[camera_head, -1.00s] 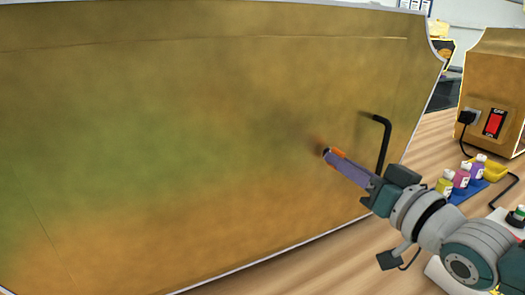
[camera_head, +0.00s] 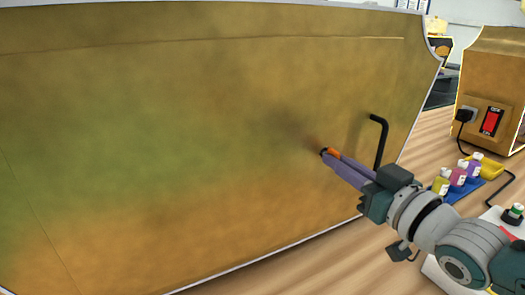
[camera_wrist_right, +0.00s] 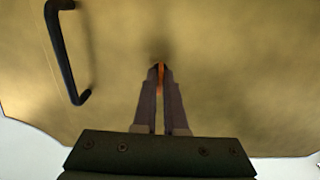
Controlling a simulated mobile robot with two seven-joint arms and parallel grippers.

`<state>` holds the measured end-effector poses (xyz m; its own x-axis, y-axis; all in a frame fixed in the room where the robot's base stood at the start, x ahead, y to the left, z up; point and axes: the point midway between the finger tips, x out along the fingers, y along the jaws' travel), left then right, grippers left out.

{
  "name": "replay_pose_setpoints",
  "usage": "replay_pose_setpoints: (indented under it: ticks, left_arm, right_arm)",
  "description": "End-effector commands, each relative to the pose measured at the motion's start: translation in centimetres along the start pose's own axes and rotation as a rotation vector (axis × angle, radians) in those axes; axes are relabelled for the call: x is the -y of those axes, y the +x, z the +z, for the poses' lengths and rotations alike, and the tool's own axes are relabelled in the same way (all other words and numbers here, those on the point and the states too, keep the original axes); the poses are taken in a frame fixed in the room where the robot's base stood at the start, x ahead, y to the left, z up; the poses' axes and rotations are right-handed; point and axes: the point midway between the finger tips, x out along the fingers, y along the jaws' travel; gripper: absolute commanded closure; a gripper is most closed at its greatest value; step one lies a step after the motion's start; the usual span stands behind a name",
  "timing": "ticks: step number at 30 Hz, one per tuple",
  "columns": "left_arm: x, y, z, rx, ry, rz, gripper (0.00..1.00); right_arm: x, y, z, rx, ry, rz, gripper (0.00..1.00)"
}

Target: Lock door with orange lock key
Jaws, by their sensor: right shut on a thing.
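My right gripper (camera_head: 328,153) is shut on the orange lock key (camera_head: 333,153), in front of the large brown-gold door (camera_head: 200,130). In the right wrist view the orange key (camera_wrist_right: 161,80) shows as a thin strip between the two finger tips (camera_wrist_right: 160,72), close to the door panel (camera_wrist_right: 220,60). Whether the key touches the door or sits in a lock cannot be told, as the fingers hide its far end. A black door handle (camera_head: 380,140) is just right of the fingers; it also shows at the left in the right wrist view (camera_wrist_right: 62,50). My left gripper is not in view.
Several small bottles (camera_head: 459,177) stand in a blue tray (camera_head: 466,190) on the wooden table (camera_head: 345,250) to the right, beside a yellow container (camera_head: 490,167). A brown box with a red switch (camera_head: 490,122) and a black plug (camera_head: 464,116) stands at the back right.

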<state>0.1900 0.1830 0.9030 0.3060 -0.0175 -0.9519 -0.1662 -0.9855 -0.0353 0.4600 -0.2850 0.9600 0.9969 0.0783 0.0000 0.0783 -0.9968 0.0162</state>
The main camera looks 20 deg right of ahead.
Motion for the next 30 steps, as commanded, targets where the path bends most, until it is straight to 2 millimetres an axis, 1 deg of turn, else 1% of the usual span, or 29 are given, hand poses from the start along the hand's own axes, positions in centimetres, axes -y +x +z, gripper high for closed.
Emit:
replay_pose_setpoints:
  ticks: [4,5,12,19,22,26,30]
  left_arm:
    - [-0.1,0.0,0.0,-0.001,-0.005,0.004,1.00]
    - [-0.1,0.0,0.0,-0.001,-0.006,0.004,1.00]
    - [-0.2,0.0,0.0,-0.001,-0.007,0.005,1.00]
    - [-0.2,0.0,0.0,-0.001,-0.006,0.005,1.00]
    - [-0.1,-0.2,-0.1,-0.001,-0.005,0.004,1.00]
    - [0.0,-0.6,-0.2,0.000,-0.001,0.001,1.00]
    - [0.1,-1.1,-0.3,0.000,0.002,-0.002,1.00]
  right_arm:
    - [0.0,0.0,0.0,-0.001,0.000,0.000,1.00]
    - [0.0,0.0,0.0,-0.001,0.000,0.000,0.89]
    - [0.0,0.0,0.0,0.000,0.001,0.000,0.62]
    - [0.0,0.0,0.0,0.000,0.001,0.000,0.62]
    - [0.0,-0.5,0.0,0.001,0.001,0.000,0.62]
    - [0.0,-2.3,0.0,0.005,0.001,0.000,0.62]
    - [0.0,-5.1,-0.1,0.005,0.001,0.000,0.62]
